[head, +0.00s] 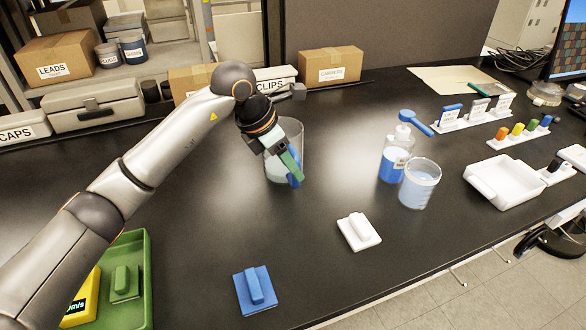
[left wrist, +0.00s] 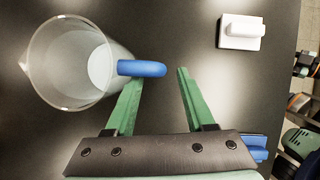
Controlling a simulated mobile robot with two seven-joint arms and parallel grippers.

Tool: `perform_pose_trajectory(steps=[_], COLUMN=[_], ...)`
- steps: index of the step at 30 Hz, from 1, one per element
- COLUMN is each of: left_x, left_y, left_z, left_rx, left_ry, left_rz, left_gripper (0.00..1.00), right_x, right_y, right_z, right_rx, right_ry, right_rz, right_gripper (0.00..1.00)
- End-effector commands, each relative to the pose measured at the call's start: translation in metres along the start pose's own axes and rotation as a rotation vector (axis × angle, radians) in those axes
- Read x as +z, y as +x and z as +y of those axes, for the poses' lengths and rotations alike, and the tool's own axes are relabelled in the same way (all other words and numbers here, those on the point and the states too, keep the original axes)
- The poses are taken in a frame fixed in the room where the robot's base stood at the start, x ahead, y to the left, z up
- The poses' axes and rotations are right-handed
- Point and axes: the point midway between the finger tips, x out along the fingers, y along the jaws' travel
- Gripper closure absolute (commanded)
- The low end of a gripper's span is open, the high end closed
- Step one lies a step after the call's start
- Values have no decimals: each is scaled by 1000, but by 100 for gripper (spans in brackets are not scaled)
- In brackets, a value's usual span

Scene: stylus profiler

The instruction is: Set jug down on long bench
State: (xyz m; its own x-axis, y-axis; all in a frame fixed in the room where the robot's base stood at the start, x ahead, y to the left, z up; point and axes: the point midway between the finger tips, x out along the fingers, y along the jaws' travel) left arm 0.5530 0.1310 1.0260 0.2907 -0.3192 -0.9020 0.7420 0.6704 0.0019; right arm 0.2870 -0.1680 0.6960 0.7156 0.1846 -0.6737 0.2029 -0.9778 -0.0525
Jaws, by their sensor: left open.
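The jug (head: 291,135) is a clear beaker-like vessel with a blue handle, upright on the black long bench (head: 330,280). It also shows in the left wrist view (left wrist: 62,65), with its blue handle (left wrist: 142,68) pointing right. My left gripper (head: 290,166) has green fingers and is at the handle side of the jug. In the left wrist view the fingers (left wrist: 158,85) are apart, and the handle's end lies near the left fingertip, reaching toward the gap. Contact with the handle cannot be told. The arm hides part of the jug's rim.
A blue block (head: 255,289) and a white block (head: 358,231) lie in front. A bottle (head: 394,160) and a second beaker (head: 419,183) stand to the right, beside a white tray (head: 506,197). A green tray (head: 139,305) is front left. Boxes line the back.

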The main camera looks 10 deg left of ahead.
Motion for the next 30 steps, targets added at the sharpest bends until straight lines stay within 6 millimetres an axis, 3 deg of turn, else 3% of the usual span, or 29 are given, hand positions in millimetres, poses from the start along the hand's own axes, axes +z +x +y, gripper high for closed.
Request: perform_pose_trajectory(steps=[6, 12, 18, 30], left_x=[0, 0, 0, 0], left_y=[-50, -84, -96, -97], left_z=[1, 1, 0, 0], left_rx=[5, 3, 1, 0], left_ry=[2, 0, 1, 1], left_rz=[-3, -1, 1, 1], left_gripper=[46, 46, 46, 46], right_x=[2, 3, 3, 3], right_y=[2, 3, 3, 3], right_z=[0, 0, 0, 0], right_rx=[0, 0, 0, 0], right_ry=[1, 1, 1, 1], right_rz=[0, 0, 0, -1], right_gripper=[50, 50, 50, 50])
